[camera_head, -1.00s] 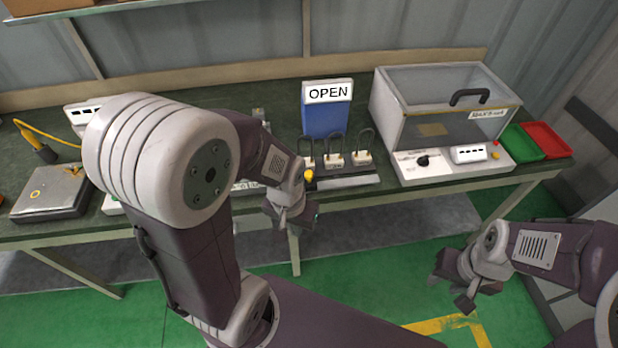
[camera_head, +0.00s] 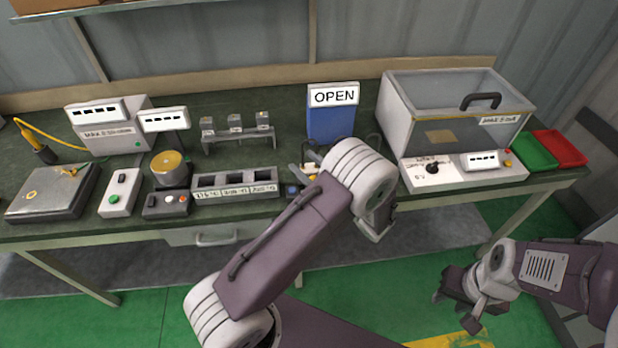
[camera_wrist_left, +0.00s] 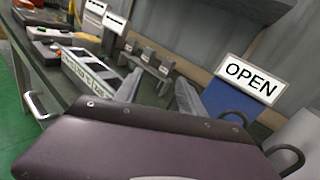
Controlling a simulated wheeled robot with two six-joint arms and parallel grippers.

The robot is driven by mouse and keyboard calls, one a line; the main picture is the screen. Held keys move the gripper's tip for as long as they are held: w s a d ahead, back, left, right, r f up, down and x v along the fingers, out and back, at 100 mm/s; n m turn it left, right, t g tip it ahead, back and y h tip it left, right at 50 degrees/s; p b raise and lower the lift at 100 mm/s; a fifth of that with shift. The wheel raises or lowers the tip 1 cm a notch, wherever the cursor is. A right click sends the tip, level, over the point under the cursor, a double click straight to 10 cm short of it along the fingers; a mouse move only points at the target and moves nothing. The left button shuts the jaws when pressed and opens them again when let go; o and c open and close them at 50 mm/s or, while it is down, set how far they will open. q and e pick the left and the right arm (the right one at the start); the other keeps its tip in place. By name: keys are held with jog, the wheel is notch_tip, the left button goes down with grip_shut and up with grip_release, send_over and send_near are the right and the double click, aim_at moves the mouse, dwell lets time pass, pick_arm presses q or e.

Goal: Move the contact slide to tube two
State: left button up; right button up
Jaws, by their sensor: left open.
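My left gripper (camera_head: 297,183) is near the knob, largely covered by my arm; contact cannot be told. In the left wrist view its two grey fingers (camera_wrist_left: 156,92) are apart with nothing visible between them. My right gripper (camera_head: 456,309) hangs open and empty over the floor.
A blue OPEN sign (camera_head: 331,122) stands behind the slide. A clear-lidded box (camera_head: 408,115) is to the right, with green (camera_head: 528,150) and red (camera_head: 560,148) trays. A three-slot holder (camera_head: 236,194) and a small stand (camera_head: 238,139) are to the left.

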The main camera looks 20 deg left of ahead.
pick_arm(q)
jog(key=s+d+f+m+t+h, duration=0.1)
jog(key=d+f+m+t+h, duration=0.2)
jog(key=d+f, duration=0.4)
jog(key=shift+m+y, duration=0.5)
jog(key=shift+y, duration=0.1)
jog(key=x, duration=0.6)
jog(key=f+x, duration=0.1)
jog(key=x, duration=0.2)
jog(key=shift+a, duration=0.5)
grip_shut()
